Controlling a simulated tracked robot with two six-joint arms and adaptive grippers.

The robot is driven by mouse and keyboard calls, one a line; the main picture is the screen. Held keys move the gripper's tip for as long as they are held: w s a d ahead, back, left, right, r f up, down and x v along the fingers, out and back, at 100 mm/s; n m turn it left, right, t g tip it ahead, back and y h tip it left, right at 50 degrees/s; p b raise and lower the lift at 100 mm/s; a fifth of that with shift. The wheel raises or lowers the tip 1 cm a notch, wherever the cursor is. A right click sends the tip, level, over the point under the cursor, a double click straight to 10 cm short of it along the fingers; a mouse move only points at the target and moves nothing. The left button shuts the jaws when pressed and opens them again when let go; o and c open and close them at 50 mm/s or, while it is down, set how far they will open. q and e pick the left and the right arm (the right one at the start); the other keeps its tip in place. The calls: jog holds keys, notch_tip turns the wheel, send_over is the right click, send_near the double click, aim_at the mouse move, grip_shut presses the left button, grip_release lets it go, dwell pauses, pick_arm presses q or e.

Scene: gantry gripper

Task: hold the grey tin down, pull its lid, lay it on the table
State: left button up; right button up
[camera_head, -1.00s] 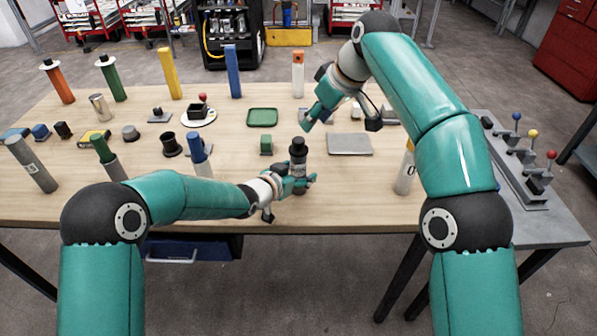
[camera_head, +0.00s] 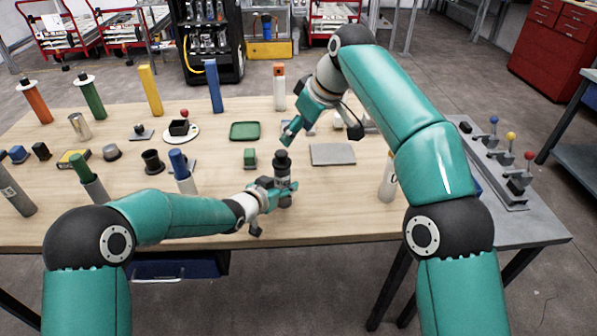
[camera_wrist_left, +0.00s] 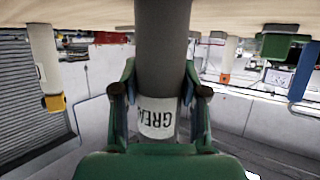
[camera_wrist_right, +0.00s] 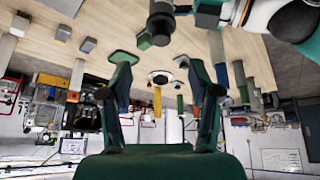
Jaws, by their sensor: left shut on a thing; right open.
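The grey tin (camera_head: 285,184) stands upright near the table's front middle, with its black knobbed lid (camera_head: 281,159) on top. My left gripper (camera_head: 284,197) is shut around the tin's body from the left. In the left wrist view the tin (camera_wrist_left: 163,45) is between the fingers, its white label partly readable and upside down. My right gripper (camera_head: 291,129) is open and empty, above and behind the tin. In the right wrist view its fingers (camera_wrist_right: 154,65) are spread, and the dark lid (camera_wrist_right: 160,25) shows beyond them.
A grey plate (camera_head: 332,154) lies right of the tin, and a green block (camera_head: 250,158) and a green tray (camera_head: 245,131) lie to its left and behind. A white cylinder (camera_head: 387,185) stands at the right. Bare tabletop (camera_head: 325,215) shows front right of the tin.

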jog(key=a+n+y, duration=0.6)
jog(key=a+n, duration=0.1)
jog(key=a, duration=0.4)
jog(key=m+t, duration=0.5)
jog(key=m, duration=0.3)
send_near(286, 155)
jog(key=shift+h, duration=0.4)
jog(key=x, duration=1.1)
jog(key=shift+w+a+r, duration=0.15)
jog(key=shift+a+r, duration=0.05)
jog(key=shift+a, duration=0.2)
